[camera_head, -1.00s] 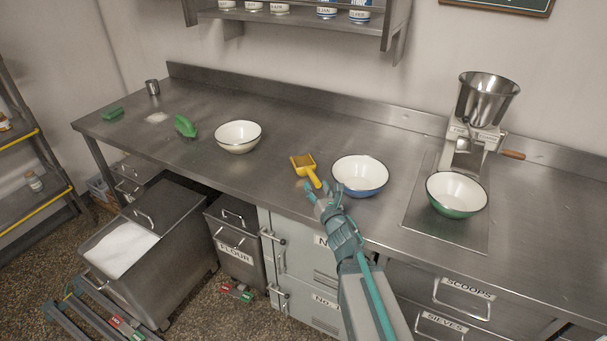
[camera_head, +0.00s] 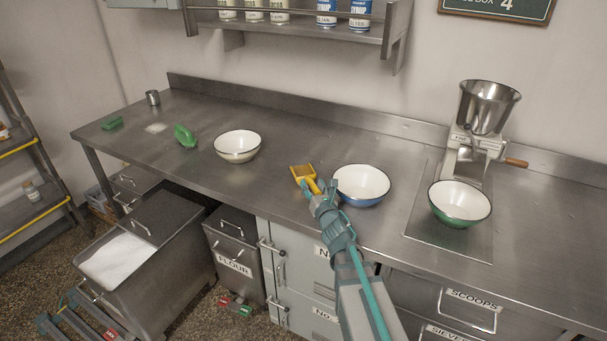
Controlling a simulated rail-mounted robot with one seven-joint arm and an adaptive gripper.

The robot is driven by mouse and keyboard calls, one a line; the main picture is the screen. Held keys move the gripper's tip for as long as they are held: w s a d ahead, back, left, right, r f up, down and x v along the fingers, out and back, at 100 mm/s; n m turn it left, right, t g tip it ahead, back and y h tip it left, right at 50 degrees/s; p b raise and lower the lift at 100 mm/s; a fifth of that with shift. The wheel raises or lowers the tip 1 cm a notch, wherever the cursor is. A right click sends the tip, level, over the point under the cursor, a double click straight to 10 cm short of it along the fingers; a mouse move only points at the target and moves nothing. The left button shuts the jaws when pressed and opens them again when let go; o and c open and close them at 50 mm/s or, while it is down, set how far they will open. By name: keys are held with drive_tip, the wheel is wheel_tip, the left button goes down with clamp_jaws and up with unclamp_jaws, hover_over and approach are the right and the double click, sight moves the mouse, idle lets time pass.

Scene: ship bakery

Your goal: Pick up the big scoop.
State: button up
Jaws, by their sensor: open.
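A yellow scoop (camera_head: 301,171) lies on the steel counter, left of the blue-rimmed bowl, its handle pointing toward me. A green scoop (camera_head: 184,136) lies further left on the counter. Neither shows a size mark, so I cannot tell for sure which is the big one. My gripper (camera_head: 318,188) is open at the yellow scoop's handle, with its fingers partly covering it. I cannot tell whether the fingers touch the handle or how far above the counter they are.
The blue bowl (camera_head: 361,185) is close on the right of my gripper. A cream bowl (camera_head: 237,146) stands left, and a green bowl (camera_head: 459,204) stands right by a grinder (camera_head: 482,120). A green block (camera_head: 112,123) and metal cup (camera_head: 153,98) are far left. The counter (camera_head: 270,185) is clear between.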

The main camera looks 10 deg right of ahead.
clamp_jaws()
drive_tip(key=shift+r, duration=0.1)
idle(0.4)
wheel_tip(320, 180, up, 9)
drive_tip(key=p, duration=0.4)
drive_tip(key=shift+w, duration=0.5)
drive_tip(key=b, duration=0.5)
hover_over(308, 178)
drive_tip(key=w, duration=0.3)
drive_tip(key=shift+s+f, duration=0.25)
drive_tip(key=shift+f, duration=0.55)
wheel_tip(308, 178, down, 6)
drive_tip(key=b, duration=0.5)
drive_tip(key=shift+d+f+b, duration=0.1)
drive_tip(key=shift+f+b, duration=0.1)
drive_tip(key=shift+b, duration=0.2)
drive_tip(key=shift+f+b, duration=0.55)
drive_tip(key=shift+f, duration=0.05)
unclamp_jaws()
